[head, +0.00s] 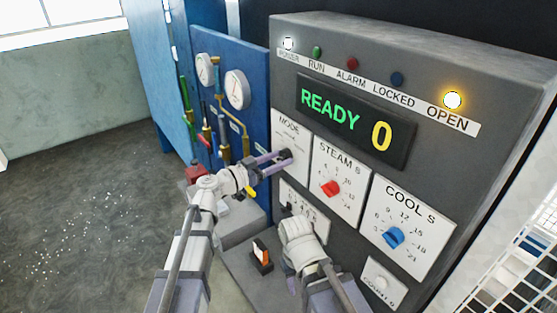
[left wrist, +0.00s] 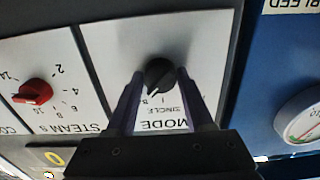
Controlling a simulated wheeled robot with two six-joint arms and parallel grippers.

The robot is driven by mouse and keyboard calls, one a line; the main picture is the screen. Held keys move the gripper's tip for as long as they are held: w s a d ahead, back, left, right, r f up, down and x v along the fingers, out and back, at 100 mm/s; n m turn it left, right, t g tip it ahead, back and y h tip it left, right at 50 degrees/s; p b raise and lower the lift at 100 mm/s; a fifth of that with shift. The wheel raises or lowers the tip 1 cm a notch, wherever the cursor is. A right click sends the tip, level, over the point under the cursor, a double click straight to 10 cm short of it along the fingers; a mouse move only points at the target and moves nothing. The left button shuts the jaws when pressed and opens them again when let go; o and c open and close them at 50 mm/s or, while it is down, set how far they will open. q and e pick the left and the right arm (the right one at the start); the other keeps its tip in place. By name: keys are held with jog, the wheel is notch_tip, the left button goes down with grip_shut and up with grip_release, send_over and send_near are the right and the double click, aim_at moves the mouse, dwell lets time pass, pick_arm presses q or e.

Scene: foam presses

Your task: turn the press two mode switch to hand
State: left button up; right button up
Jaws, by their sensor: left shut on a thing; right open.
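The mode switch is a small black knob (head: 287,154) on the white MODE plate (head: 284,130) of the grey press panel. My left gripper (head: 280,159) is shut on this knob. In the left wrist view, upside down, the knob (left wrist: 160,72) sits between the two fingers of the left gripper (left wrist: 157,80). Its pale pointer mark faces down and slightly left there, towards the partly visible lettering SINGLE. The other position labels are hidden or too small to read. My right gripper (head: 292,213) is low in front of the panel, its fingers mostly hidden by its own wrist.
Right of the mode plate are the red STEAM knob (head: 332,188) and blue COOL knob (head: 393,237). The display (head: 352,122) reads READY 0, and the amber OPEN lamp (head: 453,100) is lit. An orange rocker switch (head: 262,254) stands below. A blue gauge panel (head: 241,58) is left.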

pick_arm(q)
grip_shut()
jog(key=shift+n, duration=0.3)
jog(key=n, duration=0.6)
jog(key=shift+n, duration=0.3)
jog(key=n, duration=0.5)
jog(key=shift+s, duration=0.1)
jog(key=n, duration=0.5)
jog(key=shift+r, duration=0.1)
jog(key=shift+n, duration=0.5)
jog(key=o, duration=0.9)
grip_release()
